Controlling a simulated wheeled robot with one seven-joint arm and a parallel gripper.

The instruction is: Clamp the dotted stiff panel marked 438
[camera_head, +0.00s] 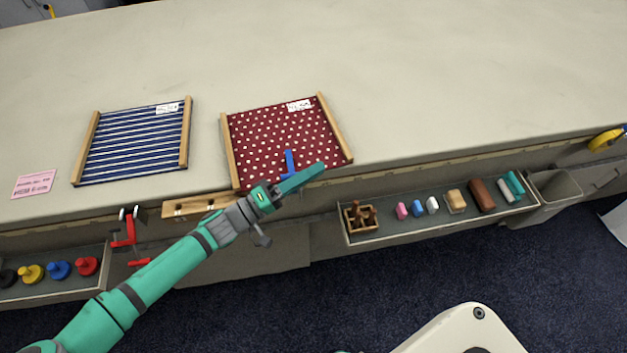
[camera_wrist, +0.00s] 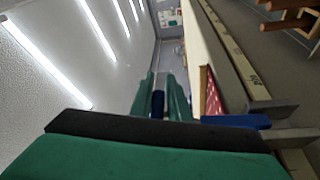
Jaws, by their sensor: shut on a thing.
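The dotted panel (camera_head: 270,135) is dark red with white dots and wooden side strips. It lies on the table by the front edge, and its label is too small to read surely. My gripper (camera_head: 300,178) is at the panel's front edge, shut on a blue clamp (camera_head: 289,163). The clamp's blue upper part overlaps the panel in the head view; I cannot tell whether it touches the cloth. In the wrist view, blue shows between the fingers (camera_wrist: 160,98), a blue bar (camera_wrist: 237,122) lies to the right, and a sliver of the dotted panel (camera_wrist: 211,97) shows.
A blue striped panel (camera_head: 135,142) lies to the left, with a pink card (camera_head: 34,184) beside it. A red clamp (camera_head: 130,232) hangs at the table front. An open tray (camera_head: 400,232) holds several small items, and another tray (camera_head: 50,292) holds coloured knobs. The tabletop behind is clear.

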